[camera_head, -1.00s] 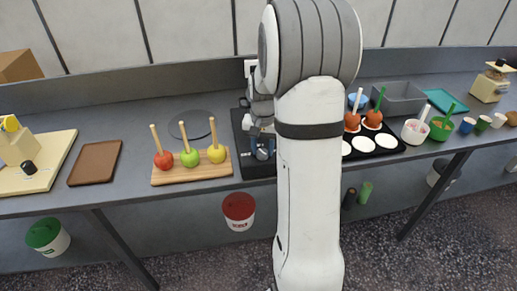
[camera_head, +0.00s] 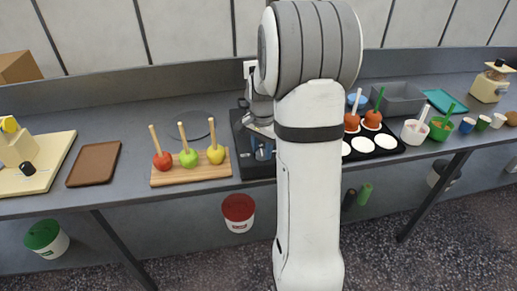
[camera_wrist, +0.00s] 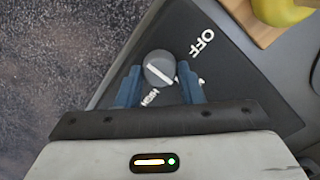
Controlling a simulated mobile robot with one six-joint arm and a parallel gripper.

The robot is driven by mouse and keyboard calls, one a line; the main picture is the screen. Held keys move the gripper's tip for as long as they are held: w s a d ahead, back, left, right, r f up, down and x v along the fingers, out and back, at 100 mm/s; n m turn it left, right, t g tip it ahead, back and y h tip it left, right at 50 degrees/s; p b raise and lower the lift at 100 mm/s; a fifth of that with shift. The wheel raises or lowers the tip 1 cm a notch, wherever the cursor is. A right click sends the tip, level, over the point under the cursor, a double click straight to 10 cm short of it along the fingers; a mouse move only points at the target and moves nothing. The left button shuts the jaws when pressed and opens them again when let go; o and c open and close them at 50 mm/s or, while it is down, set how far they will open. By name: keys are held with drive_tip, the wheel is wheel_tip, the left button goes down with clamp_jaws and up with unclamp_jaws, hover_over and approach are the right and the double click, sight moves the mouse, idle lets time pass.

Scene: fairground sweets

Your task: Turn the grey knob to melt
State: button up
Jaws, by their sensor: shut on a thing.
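The grey knob (camera_wrist: 158,66) is round, with a white pointer line across its top. It sits on a dark panel (camera_wrist: 185,35) in the wrist view. My gripper (camera_wrist: 160,78) has its blue fingers on either side of the knob and is shut on it. The pointer line runs from upper left to lower right in that view. The word OFF stands on the panel up and right of the knob. Other white lettering near the fingers is partly hidden; I cannot read melt. In the head view my gripper (camera_head: 262,146) is over the dark unit (camera_head: 257,170); the knob is hidden.
A wooden board (camera_head: 190,176) with red, green and yellow apples on sticks stands close left of the dark unit. A black tray (camera_head: 389,146) with white rounds and coated apples is to the right. A brown tray (camera_head: 94,165) lies further left. The counter's front edge is near.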

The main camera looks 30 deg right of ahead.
sight(261, 151)
drive_tip(key=shift+w+a, duration=0.15)
drive_tip(key=o, duration=0.9)
drive_tip(key=shift+o, duration=0.3)
drive_tip(key=shift+r, duration=3.9)
